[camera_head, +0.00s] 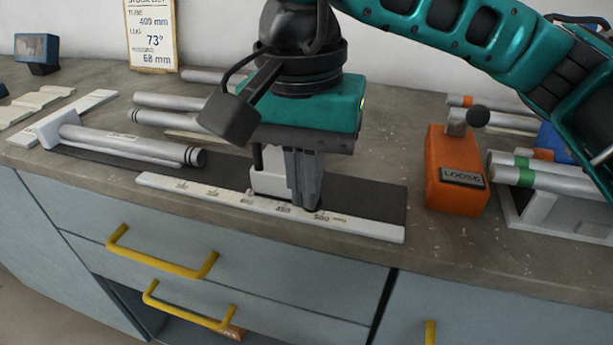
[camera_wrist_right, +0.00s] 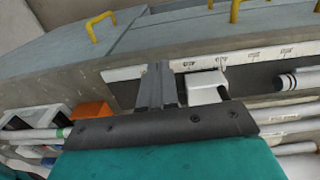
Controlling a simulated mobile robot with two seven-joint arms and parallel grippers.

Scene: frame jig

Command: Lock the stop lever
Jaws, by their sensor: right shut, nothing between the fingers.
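My right gripper (camera_head: 303,205) is shut and empty. It points down at the white scale strip (camera_head: 160,181) on the counter front, close to the right side of a white stop block (camera_head: 268,182). A thin dark upright piece (camera_head: 257,157) shows above the block; I cannot tell whether it is the stop lever. In the right wrist view the shut fingers (camera_wrist_right: 157,75) are beside the white block (camera_wrist_right: 205,86); contact is unclear. An orange block (camera_head: 455,170) with a "LOOSE" plate (camera_head: 463,178) and a black ball knob (camera_head: 478,116) stands to the right. My left gripper is out of view.
A tube (camera_head: 125,145) lies at the left, against a white end plate (camera_head: 52,128). More tubes lie behind it and on a white rack (camera_head: 535,215) at the right. A sign (camera_head: 152,35) stands at the back. Yellow-handled drawers (camera_head: 165,265) are below the counter edge.

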